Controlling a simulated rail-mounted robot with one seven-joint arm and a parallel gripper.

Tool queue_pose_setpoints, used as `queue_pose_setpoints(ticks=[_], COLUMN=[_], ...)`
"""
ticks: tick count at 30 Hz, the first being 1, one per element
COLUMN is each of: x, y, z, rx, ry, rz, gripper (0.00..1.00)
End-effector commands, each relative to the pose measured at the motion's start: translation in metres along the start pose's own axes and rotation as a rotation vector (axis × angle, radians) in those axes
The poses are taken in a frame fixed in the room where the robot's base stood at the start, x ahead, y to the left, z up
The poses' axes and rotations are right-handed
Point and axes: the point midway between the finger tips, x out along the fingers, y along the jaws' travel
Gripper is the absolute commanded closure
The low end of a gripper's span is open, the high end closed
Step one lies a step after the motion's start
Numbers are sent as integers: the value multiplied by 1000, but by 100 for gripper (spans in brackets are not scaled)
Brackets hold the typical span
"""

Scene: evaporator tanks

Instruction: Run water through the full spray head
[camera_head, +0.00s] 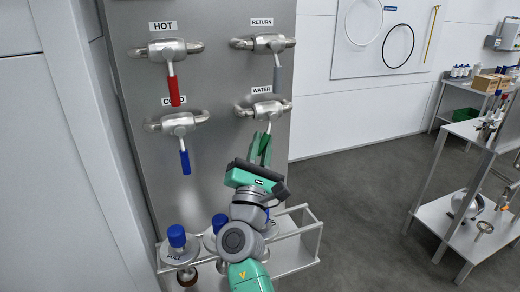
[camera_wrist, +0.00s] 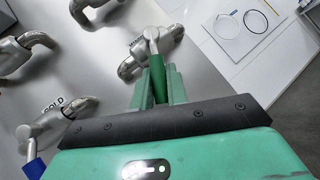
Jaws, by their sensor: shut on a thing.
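The WATER valve (camera_head: 264,108) is on the steel panel, under its WATER label, with its lever hanging down. My gripper (camera_head: 258,148) is shut on the green lever handle (camera_wrist: 157,76) of this valve; the wrist view shows the handle between the two fingers. The fingers hide part of the handle in the head view. The full spray head (camera_head: 177,248), marked FULL with a blue top, sits at the left end of the rack below the panel. No water is visible.
The HOT valve (camera_head: 168,50) with a red lever, the COLD valve (camera_head: 178,124) with a blue lever and the RETURN valve (camera_head: 272,44) surround the WATER valve. A second blue-topped head (camera_head: 219,224) stands in the rack (camera_head: 300,232), partly behind my arm. Open floor lies right.

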Motion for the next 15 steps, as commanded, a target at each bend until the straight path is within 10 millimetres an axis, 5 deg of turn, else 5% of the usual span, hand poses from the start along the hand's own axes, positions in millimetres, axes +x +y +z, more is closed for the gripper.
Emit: queue_pose_setpoints(ticks=[3,4,7,15], x=[0,0,0,1], y=[0,0,0,1], z=[0,0,0,1], rx=[0,0,1,1], ry=[1,1,1,1], rz=[0,0,0,0], gripper=[100,81,63,63])
